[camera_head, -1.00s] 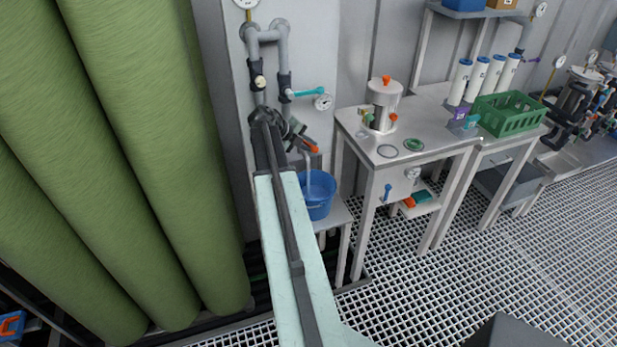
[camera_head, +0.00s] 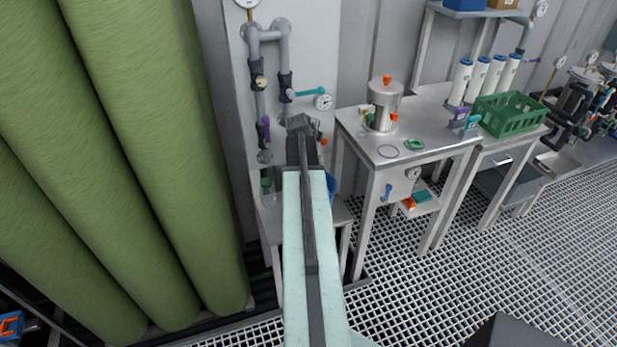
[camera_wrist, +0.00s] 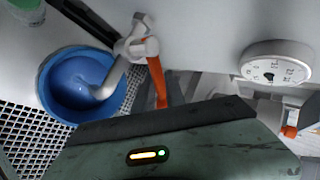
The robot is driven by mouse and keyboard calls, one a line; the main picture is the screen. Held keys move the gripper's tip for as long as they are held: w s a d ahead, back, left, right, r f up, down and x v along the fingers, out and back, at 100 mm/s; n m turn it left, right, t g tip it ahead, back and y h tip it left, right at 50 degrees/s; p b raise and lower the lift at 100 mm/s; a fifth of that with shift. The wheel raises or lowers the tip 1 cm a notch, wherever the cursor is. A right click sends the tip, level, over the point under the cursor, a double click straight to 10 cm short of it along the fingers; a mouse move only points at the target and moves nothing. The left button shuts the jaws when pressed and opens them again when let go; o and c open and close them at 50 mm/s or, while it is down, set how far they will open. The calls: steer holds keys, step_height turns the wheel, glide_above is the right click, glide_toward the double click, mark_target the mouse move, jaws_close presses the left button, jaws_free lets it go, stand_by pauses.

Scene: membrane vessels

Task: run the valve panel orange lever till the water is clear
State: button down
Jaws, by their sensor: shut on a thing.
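The orange lever (camera_wrist: 156,80) of the valve panel (camera_head: 335,60) hangs from a grey valve in the wrist view, its lower end running behind my gripper (camera_wrist: 165,108). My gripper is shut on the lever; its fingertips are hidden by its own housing. In the head view my gripper (camera_head: 304,126) is at the panel's lower part, and a bit of orange shows just right of it. A pale greyish stream of water (camera_wrist: 108,82) falls from the spout into a blue bucket (camera_wrist: 62,88). In the head view the arm hides most of the bucket.
A round white gauge (camera_wrist: 275,62) is right of the lever. A teal lever (camera_head: 310,92) and a purple lever (camera_head: 266,128) are close by on the panel. Green rolls (camera_head: 130,150) stand left. A steel table (camera_head: 400,150) stands right. The grating floor is open.

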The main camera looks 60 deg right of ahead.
steer(key=shift+d+n+t+y, duration=0.3)
steer(key=shift+d+n+t, duration=0.3)
steer(key=shift+n+t, duration=0.35)
steer(key=n+t+y, duration=0.1)
steer(key=n, duration=0.1)
steer(key=w+d+n+t+y, duration=0.1)
steer(key=d+n+t+y, duration=0.1)
steer(key=n, duration=0.1)
steer(key=shift+w+n, duration=0.3)
steer(key=shift+n, duration=0.05)
steer(key=c, duration=1.4)
jaws_free()
steer(key=shift+f, duration=0.1)
steer(key=shift+a, duration=0.1)
